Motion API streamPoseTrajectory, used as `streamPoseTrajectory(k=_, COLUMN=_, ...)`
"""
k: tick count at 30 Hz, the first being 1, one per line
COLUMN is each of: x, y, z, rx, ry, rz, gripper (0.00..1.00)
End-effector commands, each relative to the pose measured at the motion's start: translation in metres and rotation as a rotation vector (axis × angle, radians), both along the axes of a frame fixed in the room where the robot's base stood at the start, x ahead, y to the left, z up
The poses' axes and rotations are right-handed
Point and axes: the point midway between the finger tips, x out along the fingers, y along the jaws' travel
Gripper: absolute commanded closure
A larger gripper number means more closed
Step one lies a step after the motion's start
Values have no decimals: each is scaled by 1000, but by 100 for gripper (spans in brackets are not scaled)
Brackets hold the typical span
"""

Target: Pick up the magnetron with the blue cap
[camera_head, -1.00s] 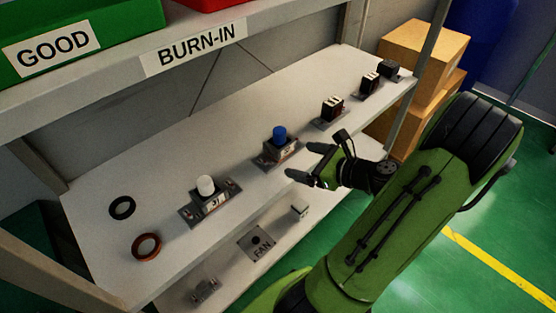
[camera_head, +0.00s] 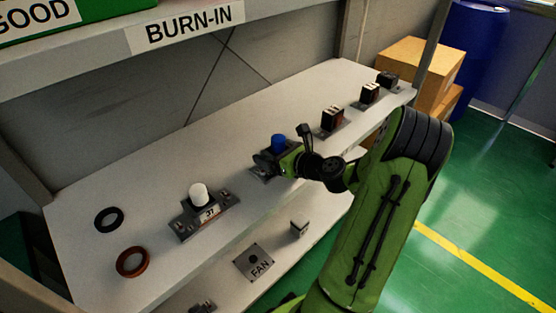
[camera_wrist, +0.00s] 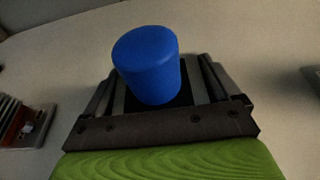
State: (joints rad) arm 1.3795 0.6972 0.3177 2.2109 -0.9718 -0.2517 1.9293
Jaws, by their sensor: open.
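The magnetron with the blue cap (camera_head: 278,141) stands on the upper white shelf, in the middle of a row. My gripper (camera_head: 267,160) is open and right at this magnetron, low beside its body and below the cap. My gripper hides most of the body in the head view. In the wrist view the blue cap (camera_wrist: 148,62) stands upright just beyond the green and dark gripper parts, with grey bars on both sides of it. I cannot tell whether the jaws touch the body.
A white-capped magnetron (camera_head: 199,193) stands to the left. Several dark-topped parts (camera_head: 331,118) stand to the right. A FAN plate (camera_head: 254,262) lies on the lower shelf. The BURN-IN shelf (camera_head: 190,30) is above.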

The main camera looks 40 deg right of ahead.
Motion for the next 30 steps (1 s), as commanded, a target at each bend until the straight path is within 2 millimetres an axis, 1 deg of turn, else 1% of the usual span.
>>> streamPoseTrajectory(k=6, x=2, y=0, z=0, rx=-2, ry=1, rz=-2, gripper=11)
streamPoseTrajectory(k=23, x=1, y=0, z=0, rx=-1, ry=2, rz=0, gripper=96)
streamPoseTrajectory(k=24, x=1, y=0, z=0, rx=-1, ry=2, rz=0, gripper=100)
streamPoseTrajectory(k=25, x=2, y=0, z=3, rx=-2, ry=-6, rz=2, gripper=100)
streamPoseTrajectory(k=30, x=2, y=0, z=3, rx=-3, ry=-5, rz=1, gripper=100)
